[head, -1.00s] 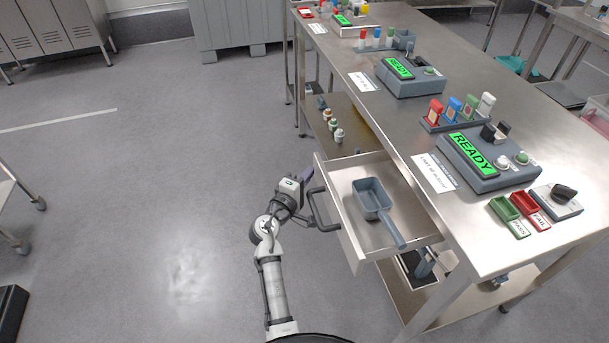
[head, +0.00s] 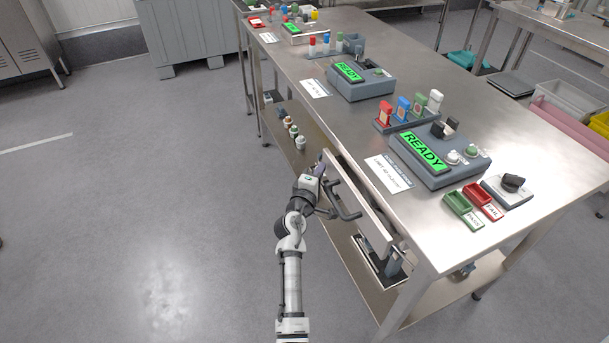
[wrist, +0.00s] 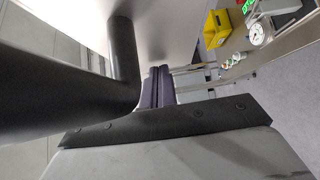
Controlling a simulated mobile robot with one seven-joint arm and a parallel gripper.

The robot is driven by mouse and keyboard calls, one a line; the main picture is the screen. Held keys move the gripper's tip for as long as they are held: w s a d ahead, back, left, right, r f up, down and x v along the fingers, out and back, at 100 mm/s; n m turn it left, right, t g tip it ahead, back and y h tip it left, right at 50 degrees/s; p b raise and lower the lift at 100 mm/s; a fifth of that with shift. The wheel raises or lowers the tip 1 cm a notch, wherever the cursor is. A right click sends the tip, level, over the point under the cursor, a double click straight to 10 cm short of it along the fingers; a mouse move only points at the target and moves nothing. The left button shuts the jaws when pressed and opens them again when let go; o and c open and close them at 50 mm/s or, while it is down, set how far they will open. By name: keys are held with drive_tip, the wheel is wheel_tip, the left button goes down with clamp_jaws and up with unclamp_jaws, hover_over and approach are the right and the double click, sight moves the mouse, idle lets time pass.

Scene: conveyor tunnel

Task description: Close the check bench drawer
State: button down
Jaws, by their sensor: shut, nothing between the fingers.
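The check bench drawer (head: 358,203) sits under the steel bench top (head: 370,150). Its front panel stands close to the bench edge and its inside is no longer visible in the head view. Its dark bar handle (head: 345,200) faces me; in the wrist view the handle (wrist: 122,65) crosses the upper left, close to the fingers. My gripper (head: 322,166) is at the far end of the drawer front, beside the handle. In the wrist view its fingers (wrist: 158,88) are together with nothing between them, pointing at the pale drawer front. Whether the fingertips touch the panel is unclear.
A lower shelf (head: 345,265) holds small bottles (head: 293,132). The floor (head: 130,220) to the left is clear.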

sight(332, 173)
drive_tip(key=d, duration=0.1)
drive_tip(key=w+d, duration=0.1)
drive_tip(key=d, duration=0.2)
drive_tip(key=shift+w+d+r, duration=0.1)
drive_tip(key=shift+w+d, duration=0.15)
drive_tip(key=shift+d, duration=0.05)
